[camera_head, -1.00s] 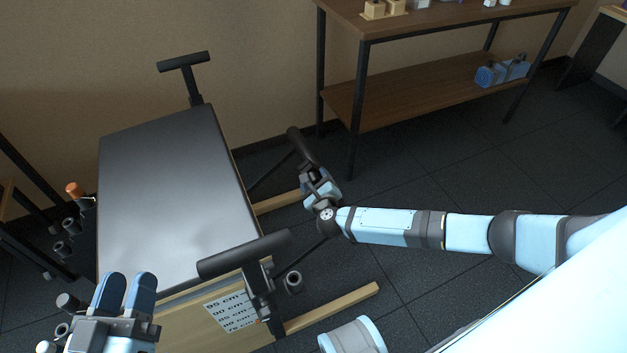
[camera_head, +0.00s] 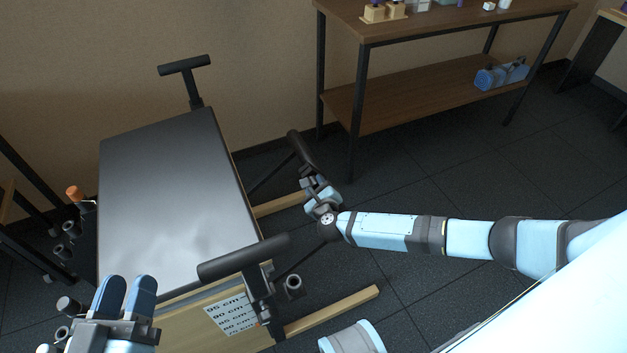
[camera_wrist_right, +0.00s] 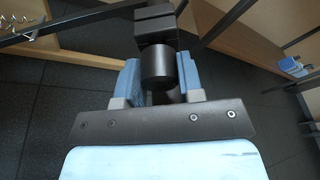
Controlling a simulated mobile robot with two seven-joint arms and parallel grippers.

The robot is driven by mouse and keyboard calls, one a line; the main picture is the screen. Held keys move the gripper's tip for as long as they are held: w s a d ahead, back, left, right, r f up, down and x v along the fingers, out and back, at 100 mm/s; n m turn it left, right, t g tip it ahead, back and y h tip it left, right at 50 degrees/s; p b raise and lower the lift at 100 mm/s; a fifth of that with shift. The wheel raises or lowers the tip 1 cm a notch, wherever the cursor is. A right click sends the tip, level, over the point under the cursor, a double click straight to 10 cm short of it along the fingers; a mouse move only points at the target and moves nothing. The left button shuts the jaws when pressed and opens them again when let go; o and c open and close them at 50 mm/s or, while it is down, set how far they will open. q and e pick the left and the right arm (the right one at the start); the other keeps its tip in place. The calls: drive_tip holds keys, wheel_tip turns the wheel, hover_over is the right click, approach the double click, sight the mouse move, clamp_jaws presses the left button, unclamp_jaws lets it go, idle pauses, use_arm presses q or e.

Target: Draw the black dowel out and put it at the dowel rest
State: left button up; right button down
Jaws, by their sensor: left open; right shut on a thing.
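In the right wrist view, a black cylinder (camera_wrist_right: 158,66) points its round end at the camera below a dark block. My right gripper (camera_wrist_right: 160,78) has a blue finger on each side of it and is shut on it. I cannot tell whether this cylinder is the black dowel. In the head view, the right gripper (camera_head: 316,184) is just below a black T-handle (camera_head: 302,149) at the right side of a bench, hiding what it holds. My left gripper (camera_head: 124,296) is open and empty at the bench's front left. The dowel rest cannot be picked out for sure.
The bench (camera_head: 170,190) has a dark flat top. A front T-handle (camera_head: 243,257), a height label (camera_head: 231,315) and a hollow black ring (camera_head: 293,282) are near my arms. Dark tubes (camera_head: 68,228) and an orange-topped piece (camera_head: 75,192) line the left. A wooden table (camera_head: 440,22) stands behind.

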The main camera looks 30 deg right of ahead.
drive_tip(key=shift+s, duration=0.4)
drive_tip(key=c, duration=1.4)
unclamp_jaws()
clamp_jaws()
drive_tip(key=p+v, duration=0.1)
drive_tip(key=v, duration=0.2)
drive_tip(key=d+f+p+v, duration=0.1)
drive_tip(key=v, duration=0.1)
drive_tip(key=shift+s+a+p, duration=0.1)
drive_tip(key=shift+s+p, duration=0.2)
